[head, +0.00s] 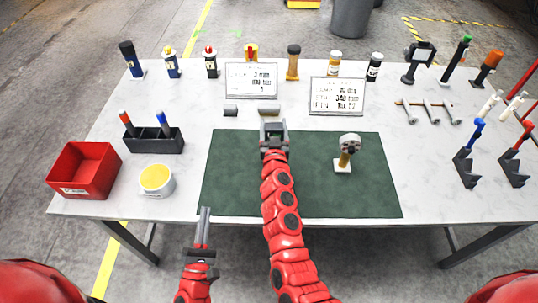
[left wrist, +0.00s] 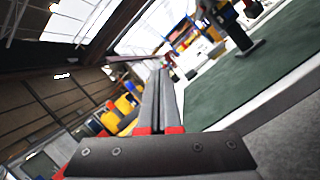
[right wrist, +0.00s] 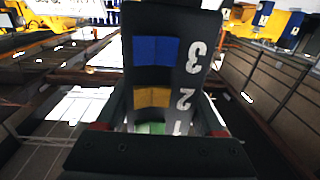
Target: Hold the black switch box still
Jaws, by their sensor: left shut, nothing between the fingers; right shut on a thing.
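The black switch box (right wrist: 165,60) fills the middle of the right wrist view, with a blue square, a yellow square and white numerals 3, 2, 1 on its face. My right gripper (right wrist: 155,115) is shut on it, one finger at each side. In the head view my right gripper (head: 273,134) is at the back edge of the green mat, and the box is mostly hidden there. My left gripper (head: 205,212) is shut and empty at the table's front edge, left of my right arm. Its closed fingers (left wrist: 158,95) show in the left wrist view.
A grey-headed tool (head: 349,142) stands on the green mat (head: 235,180), right of my right arm. Two sign boards (head: 251,80) (head: 337,96) stand behind the mat. A red bin (head: 84,170), yellow-topped tub (head: 156,180) and black holder (head: 153,139) are at left. The mat's front left is clear.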

